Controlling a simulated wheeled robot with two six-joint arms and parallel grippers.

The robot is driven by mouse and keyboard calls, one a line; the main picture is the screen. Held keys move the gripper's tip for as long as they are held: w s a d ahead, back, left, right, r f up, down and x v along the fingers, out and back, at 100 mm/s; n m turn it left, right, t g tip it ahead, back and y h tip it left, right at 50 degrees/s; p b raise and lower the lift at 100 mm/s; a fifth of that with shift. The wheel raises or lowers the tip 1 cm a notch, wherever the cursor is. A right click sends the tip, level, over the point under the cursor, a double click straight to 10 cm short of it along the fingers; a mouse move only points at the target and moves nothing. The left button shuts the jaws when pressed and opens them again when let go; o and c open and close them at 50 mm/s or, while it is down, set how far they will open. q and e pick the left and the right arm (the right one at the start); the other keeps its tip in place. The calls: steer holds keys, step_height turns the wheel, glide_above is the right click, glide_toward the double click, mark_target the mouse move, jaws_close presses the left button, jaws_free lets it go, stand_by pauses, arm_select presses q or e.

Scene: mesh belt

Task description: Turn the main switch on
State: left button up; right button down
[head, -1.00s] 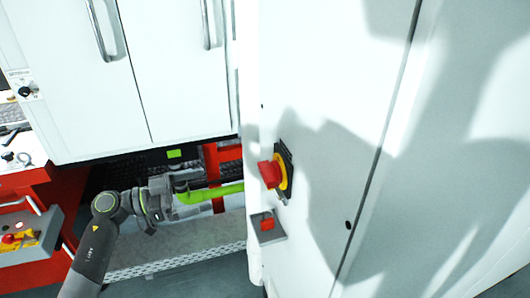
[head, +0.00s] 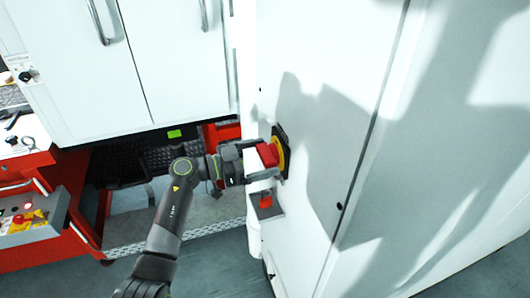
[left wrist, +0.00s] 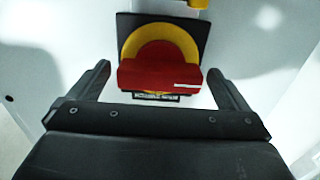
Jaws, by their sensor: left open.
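The main switch has a red handle (head: 267,154) on a yellow ring (head: 281,156) and a black plate, mounted on the white cabinet side. In the left wrist view the red handle (left wrist: 160,74) lies crosswise, with a short white mark near its right end. The yellow ring (left wrist: 160,35) and black plate (left wrist: 204,30) show behind it. My left gripper (head: 256,161) is at the switch, open. In the left wrist view its fingers (left wrist: 158,80) stand on either side of the handle, with small gaps visible. I cannot tell how deep they reach. My right gripper is not in view.
Just below the switch a small grey box (head: 273,211) with a red part sticks out from the cabinet (head: 335,120). A control panel (head: 30,222) with buttons is at the lower left. White doors with handles (head: 98,22) are at upper left.

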arm_select(q)
steer(key=shift+w+d, duration=0.2)
steer(key=shift+d, duration=0.4)
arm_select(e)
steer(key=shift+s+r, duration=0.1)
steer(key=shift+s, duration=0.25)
arm_select(q)
steer(key=c, duration=1)
